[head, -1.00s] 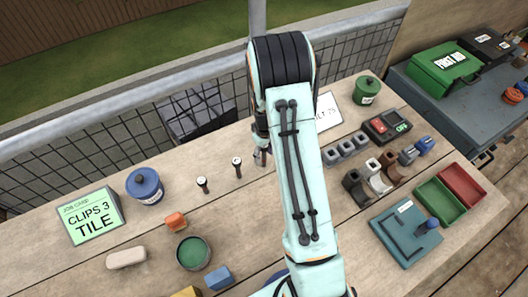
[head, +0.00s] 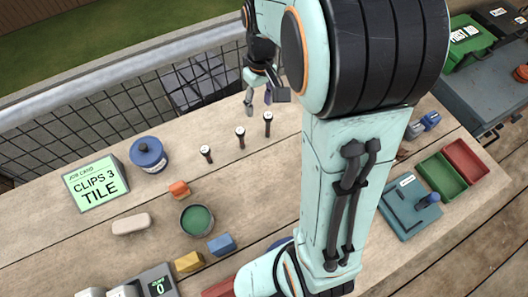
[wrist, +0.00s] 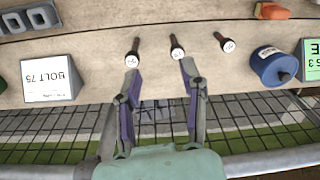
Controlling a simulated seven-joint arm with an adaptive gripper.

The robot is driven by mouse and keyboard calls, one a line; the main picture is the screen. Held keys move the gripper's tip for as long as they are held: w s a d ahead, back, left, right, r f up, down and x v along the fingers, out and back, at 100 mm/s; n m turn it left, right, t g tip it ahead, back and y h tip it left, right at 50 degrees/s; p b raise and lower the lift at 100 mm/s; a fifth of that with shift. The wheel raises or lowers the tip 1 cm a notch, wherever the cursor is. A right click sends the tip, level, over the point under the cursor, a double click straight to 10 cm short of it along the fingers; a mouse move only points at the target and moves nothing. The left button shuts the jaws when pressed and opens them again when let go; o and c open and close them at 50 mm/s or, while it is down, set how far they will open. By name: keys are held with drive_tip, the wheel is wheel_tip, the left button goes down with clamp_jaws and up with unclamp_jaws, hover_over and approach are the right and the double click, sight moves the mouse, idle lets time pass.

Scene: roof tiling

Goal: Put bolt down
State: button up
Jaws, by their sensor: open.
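Three dark bolts with pale round heads stand upright in a row on the wooden bench: a left bolt (head: 206,153), a middle bolt (head: 240,137) and a right bolt (head: 267,122). The wrist view shows the same row, with the right bolt (wrist: 133,55) at its left end. My gripper (head: 258,103) is open and empty, raised behind the row near the mesh fence. In the wrist view my gripper (wrist: 160,78) has its fingers spread, and all three bolts stand clear of the fingertips.
A green job card (head: 95,185) reads "CLIPS 3 TILE". A white "BOLT 75" card (wrist: 50,80) shows in the wrist view. My arm hides much of the bench's right side.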

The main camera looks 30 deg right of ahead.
drive_tip(key=s+a+r, duration=0.1)
drive_tip(key=s+a, duration=0.2)
drive_tip(key=s, duration=0.3)
drive_tip(key=s+a+r, duration=0.1)
drive_tip(key=s+a, duration=0.2)
drive_tip(key=s, duration=0.3)
drive_tip(key=s+a+r+m, duration=0.1)
drive_tip(key=s+a, duration=0.2)
drive_tip(key=s, duration=0.4)
drive_tip(key=shift+r, duration=0.4)
